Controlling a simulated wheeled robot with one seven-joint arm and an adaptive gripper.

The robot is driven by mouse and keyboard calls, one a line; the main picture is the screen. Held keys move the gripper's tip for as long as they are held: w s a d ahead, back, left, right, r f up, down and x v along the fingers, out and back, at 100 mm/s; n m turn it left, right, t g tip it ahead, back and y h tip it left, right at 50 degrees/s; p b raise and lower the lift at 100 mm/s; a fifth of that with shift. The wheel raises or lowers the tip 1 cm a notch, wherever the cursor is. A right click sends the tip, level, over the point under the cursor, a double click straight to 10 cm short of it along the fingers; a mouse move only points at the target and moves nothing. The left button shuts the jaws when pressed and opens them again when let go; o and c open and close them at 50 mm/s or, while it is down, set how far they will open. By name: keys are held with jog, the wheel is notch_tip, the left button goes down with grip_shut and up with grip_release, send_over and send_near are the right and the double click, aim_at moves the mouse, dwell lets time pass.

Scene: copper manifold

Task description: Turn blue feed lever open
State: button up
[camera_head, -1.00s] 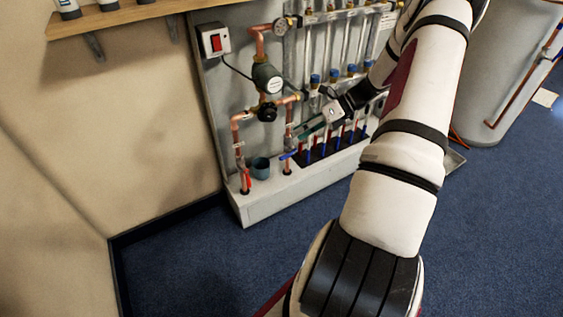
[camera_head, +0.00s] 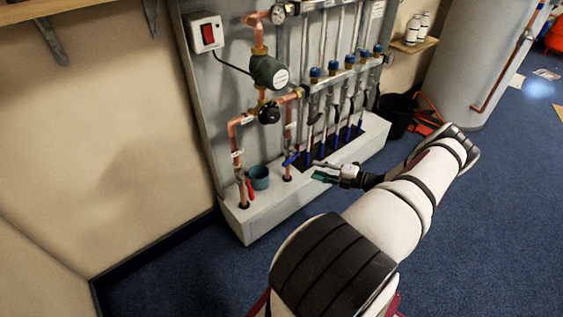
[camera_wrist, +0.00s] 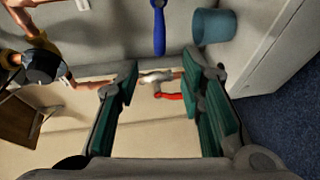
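The blue feed lever (camera_head: 292,158) sits on the short copper pipe left of the manifold's row of blue-marked pipes. In the wrist view the blue lever (camera_wrist: 159,32) hangs at the top centre, above the gap between my fingertips. My gripper (camera_head: 322,172) is in front of the white base, to the right of the blue lever and a little lower in the picture. The wrist view shows my gripper (camera_wrist: 163,68) open, with its green-padded fingers apart and nothing between them. The lever appears apart from both fingers.
A red lever (camera_head: 249,190) is on the left copper pipe; it also shows in the wrist view (camera_wrist: 170,96). A teal cup (camera_head: 260,178) stands on the white base (camera_head: 268,222) between the pipes. A pump (camera_head: 268,72) is above. Blue carpet in front is clear.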

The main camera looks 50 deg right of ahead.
aim_at(288, 162)
jog(key=b+x, duration=0.3)
jog(key=x, duration=1)
jog(key=shift+w+a, duration=0.1)
jog(key=shift+a, duration=0.05)
grip_shut()
